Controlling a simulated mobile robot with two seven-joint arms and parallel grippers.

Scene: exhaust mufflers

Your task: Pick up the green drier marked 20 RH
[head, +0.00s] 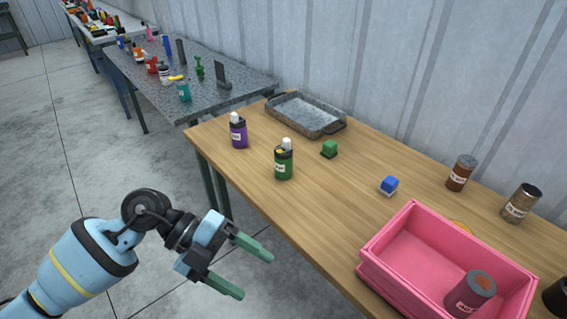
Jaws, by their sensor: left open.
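A green cylinder (284,164) with a white cap, a dark top and a pale label stands upright near the front edge of the wooden table (230,170). Its label is too small to read, so I cannot tell if it says 20 RH. A similar purple cylinder (238,133) with a white cap stands to its left and farther back. My left gripper (249,270) is open and empty, its two green fingers apart, in front of the table edge and below the green cylinder in the picture. My right gripper is not in view.
A pink crate (372,268) holds a dark red can (470,293). Brown (461,174) and metallic (520,204) cans stand at right. The corrugated wall bounds the back.

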